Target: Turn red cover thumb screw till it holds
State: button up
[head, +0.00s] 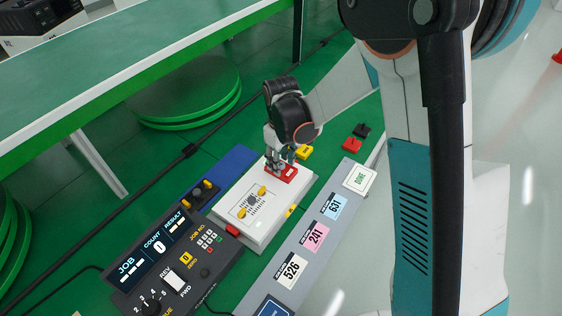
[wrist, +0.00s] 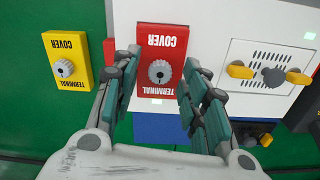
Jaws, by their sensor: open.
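The red terminal cover (wrist: 160,44) lies flat on the white panel and faces the wrist camera. Its grey thumb screw (wrist: 160,72) sits near the cover's lower end in the wrist view. My gripper (wrist: 165,62) is open, with one finger on each side of the screw and a gap on both sides. In the head view my gripper (head: 275,165) is over the red cover (head: 283,174), and its fingers hide the screw there. Whether the fingertips touch the cover's edges I cannot tell.
A yellow cover (wrist: 69,61) with its own screw lies left in the wrist view. The white device (head: 247,218) has yellow knobs beside a round vent. A dark control console (head: 170,265) stands at lower left. Another red part (head: 352,144) and a black part (head: 361,130) lie farther right.

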grip_shut()
jog(key=shift+m, duration=0.3)
jog(key=m, duration=1.1)
jog(key=shift+b, duration=0.3)
jog(key=shift+m, duration=0.3)
dwell(0.4)
grip_release()
